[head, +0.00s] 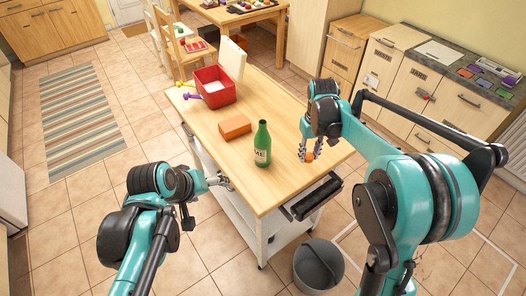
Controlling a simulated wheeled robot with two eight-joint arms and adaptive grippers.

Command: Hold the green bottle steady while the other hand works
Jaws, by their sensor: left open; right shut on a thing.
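The green bottle (262,146) stands upright on the wooden-topped island (212,160), near its front middle, with a pale label on its front. My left gripper (228,184) is open and empty at the island's left front edge, to the left of the bottle and apart from it. My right gripper (305,152) points down over the right part of the top, to the right of the bottle. It is shut on a small orange thing (309,157), mostly hidden by the fingers.
An orange block (235,126) lies behind the bottle. A red bin (213,88) with white contents stands at the back left of the top. A grey bucket (318,264) stands on the floor in front. The top between bottle and left edge is clear.

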